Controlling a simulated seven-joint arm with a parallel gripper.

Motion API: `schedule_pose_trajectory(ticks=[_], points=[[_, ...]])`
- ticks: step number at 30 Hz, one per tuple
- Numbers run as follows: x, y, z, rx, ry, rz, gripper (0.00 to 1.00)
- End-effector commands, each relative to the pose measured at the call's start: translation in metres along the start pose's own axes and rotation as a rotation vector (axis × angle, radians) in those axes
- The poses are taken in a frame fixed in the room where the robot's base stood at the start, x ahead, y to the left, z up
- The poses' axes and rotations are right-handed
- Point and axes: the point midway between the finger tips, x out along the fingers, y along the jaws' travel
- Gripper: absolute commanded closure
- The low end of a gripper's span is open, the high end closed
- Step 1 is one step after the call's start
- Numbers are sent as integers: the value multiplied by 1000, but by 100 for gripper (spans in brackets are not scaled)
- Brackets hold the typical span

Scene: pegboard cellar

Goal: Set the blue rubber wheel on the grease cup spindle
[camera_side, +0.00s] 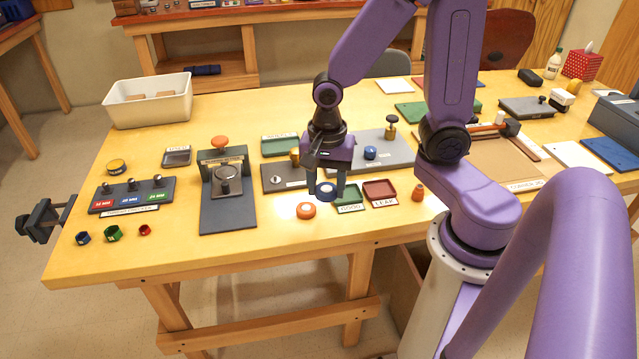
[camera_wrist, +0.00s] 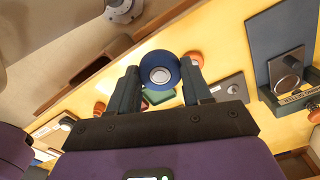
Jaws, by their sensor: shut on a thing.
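My gripper (camera_side: 326,191) is shut on the blue rubber wheel (camera_side: 325,186), holding it above the front part of the table. In the wrist view the wheel (camera_wrist: 160,58) sits between both fingertips, its pale round centre facing the camera. I cannot pick out the grease cup spindle with certainty. A dark grey plate (camera_side: 277,185) with a small pale fitting and a brass cylinder (camera_side: 295,157) lies behind and left of my gripper. A larger grey plate (camera_side: 400,150) carries a brass knob (camera_side: 391,127) and a blue round part (camera_side: 370,153).
An orange round part (camera_side: 306,210) lies just left and in front of my gripper. Small green (camera_side: 349,193) and red (camera_side: 380,189) trays stand to its right, with another orange part (camera_side: 417,192) beyond. A dark fixture (camera_side: 228,210) stands left.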

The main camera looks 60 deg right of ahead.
Motion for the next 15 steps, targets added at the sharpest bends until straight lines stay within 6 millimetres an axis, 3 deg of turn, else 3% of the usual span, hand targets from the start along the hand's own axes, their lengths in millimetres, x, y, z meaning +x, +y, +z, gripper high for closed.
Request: schedule_pose_trajectory(ticks=[4, 8, 15], points=[[0, -23, -8, 56, 0, -1, 81], [3, -58, -28, 144, 0, 0, 81], [17, -119, -83, 323, 0, 1, 81]])
